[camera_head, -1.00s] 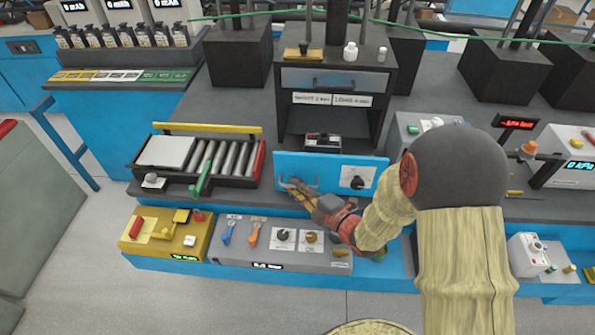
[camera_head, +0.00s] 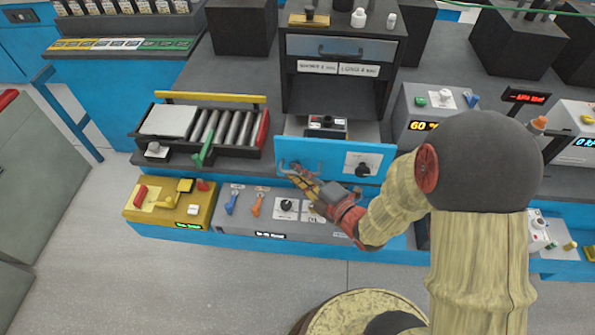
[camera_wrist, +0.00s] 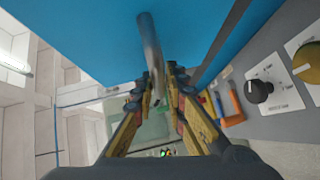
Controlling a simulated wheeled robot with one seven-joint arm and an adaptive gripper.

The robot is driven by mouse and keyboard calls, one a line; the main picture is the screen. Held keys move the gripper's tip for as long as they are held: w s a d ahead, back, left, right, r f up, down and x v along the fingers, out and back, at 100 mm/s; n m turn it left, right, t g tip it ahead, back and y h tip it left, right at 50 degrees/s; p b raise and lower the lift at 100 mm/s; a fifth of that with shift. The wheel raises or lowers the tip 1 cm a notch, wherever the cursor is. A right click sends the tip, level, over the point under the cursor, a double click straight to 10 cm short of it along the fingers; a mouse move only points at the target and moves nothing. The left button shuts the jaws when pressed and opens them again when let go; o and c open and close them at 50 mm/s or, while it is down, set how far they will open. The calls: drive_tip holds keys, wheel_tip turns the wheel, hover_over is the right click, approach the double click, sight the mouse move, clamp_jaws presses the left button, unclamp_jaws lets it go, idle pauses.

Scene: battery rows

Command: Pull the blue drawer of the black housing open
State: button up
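The black housing (camera_head: 294,82) stands on the dark bench in the head view. Its blue drawer (camera_head: 330,160) sticks out at the bottom, partly open, with a dark block showing behind the front panel. The drawer front carries a dark knob on a white plate at its right. The grey bar handle (camera_wrist: 150,45) stands out from the blue panel in the wrist view. My gripper (camera_head: 297,173) is at the left part of the drawer front. In the wrist view its fingers (camera_wrist: 163,82) close around the handle; the exact contact is partly hidden.
A grey control panel (camera_head: 265,222) and a yellow box (camera_head: 150,212) lie below and in front of the drawer. A roller tray (camera_head: 165,122) is to the left. A grey box with a display (camera_head: 420,110) stands right. Free floor lies in front.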

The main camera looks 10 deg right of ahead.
drive_tip(key=o, duration=0.3)
drive_tip(key=shift+r, duration=0.1)
drive_tip(key=shift+v, duration=6)
